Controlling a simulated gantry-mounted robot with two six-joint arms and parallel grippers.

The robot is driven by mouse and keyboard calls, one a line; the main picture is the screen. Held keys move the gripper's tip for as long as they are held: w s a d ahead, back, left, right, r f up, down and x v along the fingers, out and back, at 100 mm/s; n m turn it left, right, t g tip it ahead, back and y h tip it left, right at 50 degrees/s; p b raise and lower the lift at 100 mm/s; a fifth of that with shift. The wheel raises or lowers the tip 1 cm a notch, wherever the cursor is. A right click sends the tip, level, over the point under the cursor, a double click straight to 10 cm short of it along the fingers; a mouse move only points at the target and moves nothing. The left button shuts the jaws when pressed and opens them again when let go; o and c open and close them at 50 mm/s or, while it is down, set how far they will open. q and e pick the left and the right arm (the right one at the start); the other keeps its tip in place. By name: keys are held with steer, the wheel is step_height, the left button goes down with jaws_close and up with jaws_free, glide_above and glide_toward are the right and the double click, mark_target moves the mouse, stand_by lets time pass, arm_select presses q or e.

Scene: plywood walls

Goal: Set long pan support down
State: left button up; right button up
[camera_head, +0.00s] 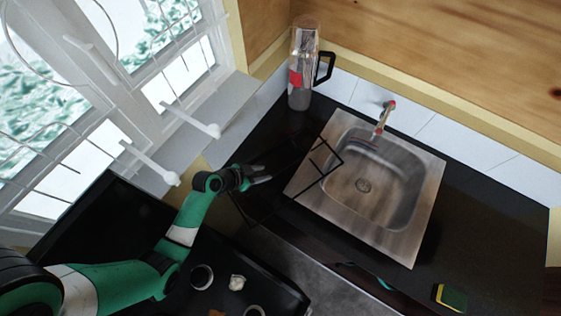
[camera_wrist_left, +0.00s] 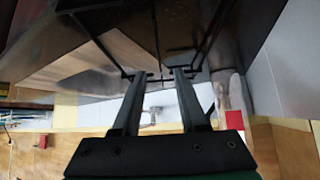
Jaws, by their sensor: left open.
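The long pan support (camera_head: 322,142) is a thin black wire frame. In the head view it spans from the dark counter over the left edge of the sink. In the left wrist view its dark bars (camera_wrist_left: 98,42) run by the fingertips. My left gripper (camera_head: 262,174) is beside the middle of the frame in the head view. In the left wrist view its two fingers (camera_wrist_left: 160,73) are apart, with a thin bar of the support across their tips. Whether the support rests on the counter is hard to tell. My right gripper is out of view.
A metal sink (camera_head: 424,205) with a tap (camera_head: 384,116) is set in the black counter (camera_head: 484,225). A glass bottle with a black handle (camera_head: 301,75) stands at the back. A yellow and green sponge (camera_head: 450,297) lies at the front right. Windows are at the left.

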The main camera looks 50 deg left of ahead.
mark_target(281, 171)
arm_select(q)
steer(key=b+x, duration=0.2)
steer(key=x, duration=0.1)
steer(key=b+x, duration=0.3)
steer(key=shift+s+f, duration=0.2)
steer(key=shift+w+b, duration=0.25)
steer(key=shift+b, duration=0.05)
steer(key=b+x, duration=0.3)
steer(key=x, duration=0.1)
steer(key=shift+w+d+f, duration=0.15)
steer(key=shift+f, duration=0.15)
steer(key=shift+w+f, duration=0.1)
steer(key=shift+w, duration=0.1)
jaws_close()
stand_by(0.4)
